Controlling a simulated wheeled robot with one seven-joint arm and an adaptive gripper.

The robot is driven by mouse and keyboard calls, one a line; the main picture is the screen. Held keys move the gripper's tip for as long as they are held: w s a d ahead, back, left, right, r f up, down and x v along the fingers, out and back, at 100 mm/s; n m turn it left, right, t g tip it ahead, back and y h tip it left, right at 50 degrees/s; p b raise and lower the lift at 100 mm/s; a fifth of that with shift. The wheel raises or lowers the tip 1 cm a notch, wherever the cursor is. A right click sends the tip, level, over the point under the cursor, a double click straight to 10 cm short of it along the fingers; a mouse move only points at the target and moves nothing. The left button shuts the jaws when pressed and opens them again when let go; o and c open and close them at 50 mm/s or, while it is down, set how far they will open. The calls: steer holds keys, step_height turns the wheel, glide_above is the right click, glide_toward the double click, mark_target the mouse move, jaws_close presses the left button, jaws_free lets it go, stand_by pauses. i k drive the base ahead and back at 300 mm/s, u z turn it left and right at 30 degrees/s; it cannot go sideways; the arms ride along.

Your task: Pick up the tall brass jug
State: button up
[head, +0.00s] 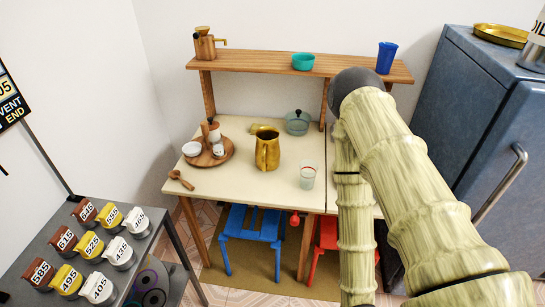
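A tall brass jug (267,152) stands upright near the middle of the cream-topped table (262,193). It is gold and shiny, with a handle toward its upper left. No gripper or arm part touches it. My arm, with a pale bamboo-like surface, fills the right foreground and bends at a dark joint. Its lower part runs down out of the bottom of the picture. My gripper is not in view.
A round wooden tray (189,160) with cups, a wooden spoon (181,180), a clear glass (308,176) and a teal lidded pot (297,122) stand around the jug. A wooden shelf (270,63) rises behind. A blue fridge (458,108) is right; a grey cart (60,240) with numbered cups is left.

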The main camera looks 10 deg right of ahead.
mark_target(267, 153)
steer(key=z, duration=1.4)
steer(key=k, duration=0.9)
steer(key=u, duration=1.4)
steer(key=i, duration=0.5)
